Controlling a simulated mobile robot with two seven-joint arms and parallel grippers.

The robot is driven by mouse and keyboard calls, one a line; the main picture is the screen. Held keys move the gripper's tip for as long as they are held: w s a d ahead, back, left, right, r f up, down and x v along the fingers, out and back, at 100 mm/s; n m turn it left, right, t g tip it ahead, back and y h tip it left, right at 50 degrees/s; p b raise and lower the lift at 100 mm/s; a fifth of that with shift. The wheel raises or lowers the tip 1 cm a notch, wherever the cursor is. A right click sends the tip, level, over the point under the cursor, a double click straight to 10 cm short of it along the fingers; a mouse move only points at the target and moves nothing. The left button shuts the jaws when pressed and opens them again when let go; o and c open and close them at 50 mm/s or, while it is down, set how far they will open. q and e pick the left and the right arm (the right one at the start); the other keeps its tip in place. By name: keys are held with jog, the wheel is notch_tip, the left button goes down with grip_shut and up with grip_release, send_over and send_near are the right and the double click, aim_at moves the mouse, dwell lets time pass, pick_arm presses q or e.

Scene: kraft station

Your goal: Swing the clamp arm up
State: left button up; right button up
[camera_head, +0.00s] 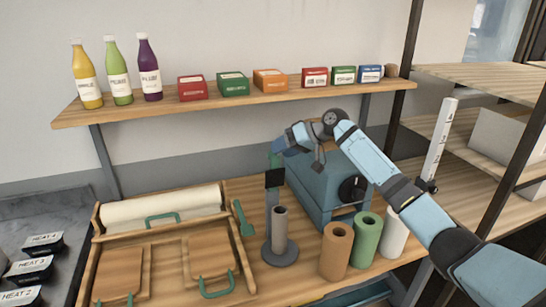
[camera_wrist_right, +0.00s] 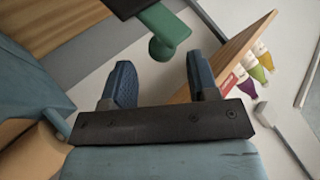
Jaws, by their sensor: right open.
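A stand with a round grey base (camera_head: 281,252) is on the bench in the head view. It carries an upright grey tube and, beside it, a tall blue-grey post with a black block (camera_head: 275,179). A green piece (camera_head: 276,160) tops this post. My right gripper (camera_head: 281,146) is at the top of the post. In the right wrist view, a green arm with a rounded knob (camera_wrist_right: 162,46) lies just beyond the open fingers (camera_wrist_right: 160,76), roughly between their tips. Nothing is gripped. Contact cannot be told. My left gripper is out of view.
A blue machine with a black dial (camera_head: 352,189) stands behind the stand. Brown (camera_head: 336,251), green (camera_head: 366,239) and white rolls stand at right. A wooden tray (camera_head: 165,236) is at left. The wall shelf (camera_head: 230,101) holds bottles and boxes above.

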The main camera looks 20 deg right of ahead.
jog(key=b+v, duration=0.1)
jog(key=v, duration=0.8)
jog(key=shift+b, duration=0.3)
jog(key=shift+s+d, duration=0.1)
